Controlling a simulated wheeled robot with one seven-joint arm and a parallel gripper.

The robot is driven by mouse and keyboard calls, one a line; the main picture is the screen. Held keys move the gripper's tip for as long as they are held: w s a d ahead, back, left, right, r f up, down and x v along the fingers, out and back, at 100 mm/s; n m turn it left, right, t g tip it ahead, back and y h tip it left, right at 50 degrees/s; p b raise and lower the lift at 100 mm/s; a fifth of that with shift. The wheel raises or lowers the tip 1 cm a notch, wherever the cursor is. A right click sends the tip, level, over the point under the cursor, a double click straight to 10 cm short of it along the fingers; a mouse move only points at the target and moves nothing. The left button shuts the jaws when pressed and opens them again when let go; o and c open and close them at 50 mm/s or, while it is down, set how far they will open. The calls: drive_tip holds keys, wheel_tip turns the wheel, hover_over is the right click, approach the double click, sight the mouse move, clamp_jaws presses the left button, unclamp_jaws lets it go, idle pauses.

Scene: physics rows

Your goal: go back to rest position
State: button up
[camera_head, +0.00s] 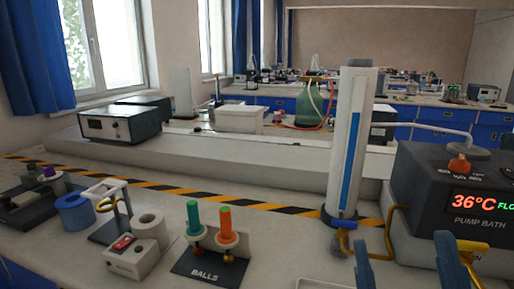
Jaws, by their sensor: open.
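My gripper (407,264) shows at the bottom right edge, where two blue fingers point up with a wide gap between them. It is open, and I see nothing held in the gap. The rest of my arm is out of view. The fingers appear in front of the dark pump bath (440,185), whose display reads 36°C. I cannot tell how far they are from it.
A tall white column with a blue strip (348,150) stands left of the bath. A BALLS stand (205,270) holds green and orange cylinders. A white switch box (130,258), a blue ring (75,212) and a pale tray edge (320,284) are nearby. Striped tape crosses the bench.

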drive_tip(key=s+d+f+m+g+h+p, duration=0.1)
drive_tip(key=s+d+f+m+g+h, duration=0.1)
drive_tip(key=s+f+g, duration=0.4)
drive_tip(key=s+d+f+m+g+h, duration=0.3)
drive_tip(key=s+d+f+m+g, duration=0.2)
drive_tip(key=s+f, duration=0.7)
drive_tip(key=s+m+g, duration=0.1)
drive_tip(key=s+g, duration=0.1)
drive_tip(key=s, duration=0.4)
drive_tip(key=shift+s+d+f+p, duration=0.3)
drive_tip(key=shift+f+p, duration=0.1)
drive_tip(key=shift+c, duration=0.2)
